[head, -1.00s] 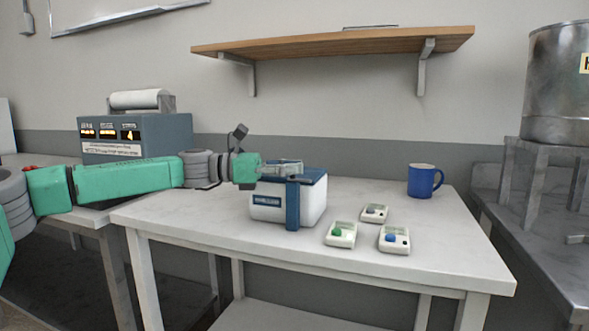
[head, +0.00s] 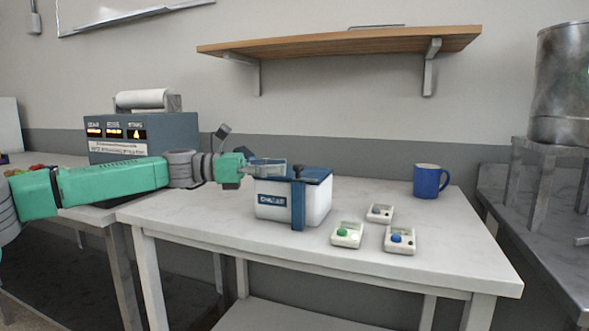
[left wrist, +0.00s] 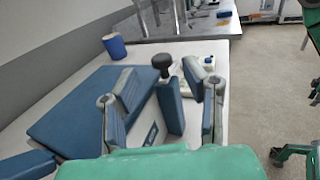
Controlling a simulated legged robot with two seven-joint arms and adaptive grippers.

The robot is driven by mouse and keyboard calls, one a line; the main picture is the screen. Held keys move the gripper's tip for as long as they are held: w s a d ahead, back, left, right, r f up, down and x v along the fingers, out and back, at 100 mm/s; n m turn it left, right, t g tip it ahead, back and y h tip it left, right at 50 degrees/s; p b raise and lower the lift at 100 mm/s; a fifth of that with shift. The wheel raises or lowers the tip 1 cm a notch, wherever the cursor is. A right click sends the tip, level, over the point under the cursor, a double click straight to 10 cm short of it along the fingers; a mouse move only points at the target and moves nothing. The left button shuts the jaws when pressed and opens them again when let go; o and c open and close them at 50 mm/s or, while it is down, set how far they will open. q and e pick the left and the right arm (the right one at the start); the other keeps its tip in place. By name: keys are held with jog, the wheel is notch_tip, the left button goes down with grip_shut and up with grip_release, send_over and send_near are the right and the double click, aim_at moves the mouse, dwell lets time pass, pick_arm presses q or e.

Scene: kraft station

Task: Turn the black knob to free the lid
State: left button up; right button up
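A white and blue box (head: 318,205) with a blue lid (head: 318,176) stands on the table. The black knob (head: 297,169) stands upright at the lid's front edge, above a blue strap (head: 298,205). In the left wrist view the knob (left wrist: 162,64) shows ahead of my fingers, in line with the gap between them. My left gripper (head: 272,169) is open and empty at the box's left front, just left of the knob. Its spread fingers also show in the left wrist view (left wrist: 162,100). The lid lies flat on the box. My right gripper is not in view.
Three small white devices with buttons, one with a green button (head: 347,234), one with a blue button (head: 400,239) and a smaller one (head: 380,213), lie right of the box. A blue mug (head: 430,181) stands behind them. A wooden shelf (head: 340,40) hangs above.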

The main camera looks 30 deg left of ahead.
pick_arm(q)
jog(key=v, duration=0.7)
jog(key=shift+a, duration=0.45)
jog(key=shift+s+f, duration=0.1)
jog(key=shift+a+f, duration=0.1)
